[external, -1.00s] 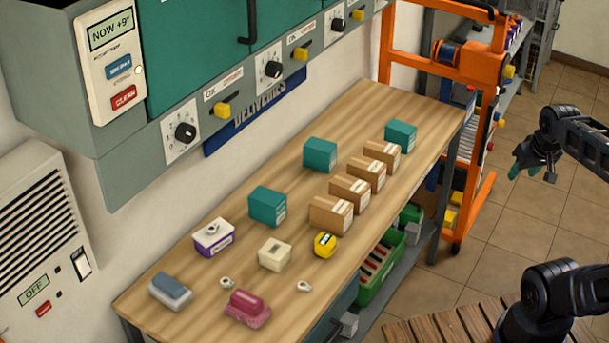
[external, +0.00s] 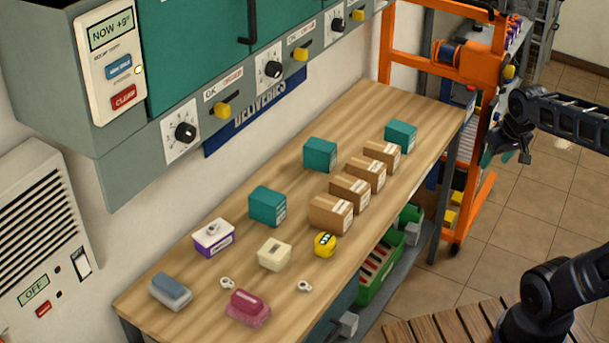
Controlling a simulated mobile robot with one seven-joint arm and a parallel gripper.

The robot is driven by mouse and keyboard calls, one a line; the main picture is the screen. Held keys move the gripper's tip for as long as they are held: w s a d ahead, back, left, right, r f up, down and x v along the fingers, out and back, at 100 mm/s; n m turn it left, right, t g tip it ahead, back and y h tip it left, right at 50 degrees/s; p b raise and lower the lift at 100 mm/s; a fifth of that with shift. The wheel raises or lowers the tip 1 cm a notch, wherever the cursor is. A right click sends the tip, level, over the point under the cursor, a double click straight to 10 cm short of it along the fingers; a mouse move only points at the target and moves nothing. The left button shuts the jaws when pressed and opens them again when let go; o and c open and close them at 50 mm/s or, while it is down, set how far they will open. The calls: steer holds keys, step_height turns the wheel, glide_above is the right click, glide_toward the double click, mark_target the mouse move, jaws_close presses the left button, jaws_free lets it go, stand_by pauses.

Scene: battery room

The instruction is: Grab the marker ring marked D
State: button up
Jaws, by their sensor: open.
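Three small pale marker rings show on and above the wooden bench (external: 345,118). One ring (external: 227,284) lies left of the pink block, one ring (external: 304,287) lies to its right near the front edge, and one ring (external: 213,229) sits on top of the white and purple box (external: 214,242). Their letters are too small to read, so I cannot tell which is D. My gripper (external: 506,156) is open and empty, up at the right beyond the bench's right end, far from the rings.
Near the rings are a pink block (external: 248,307), a grey-blue block (external: 171,291), a cream box (external: 274,255) and a yellow round item (external: 325,245). Several cartons (external: 349,193) and teal boxes (external: 267,205) stand farther along. An orange frame (external: 472,68) rises at the bench's right end.

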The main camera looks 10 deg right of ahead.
steer(key=w+a+f+n+g, duration=0.1)
steer(key=w+a+f+n, duration=0.15)
steer(key=w+a, duration=0.65)
steer(key=n+g, duration=0.3)
steer(key=n, duration=0.2)
glide_above(304, 287)
steer(key=w, duration=0.1)
step_height(304, 287, down, 20)
step_height(304, 287, down, 11)
steer(key=c, duration=1.1)
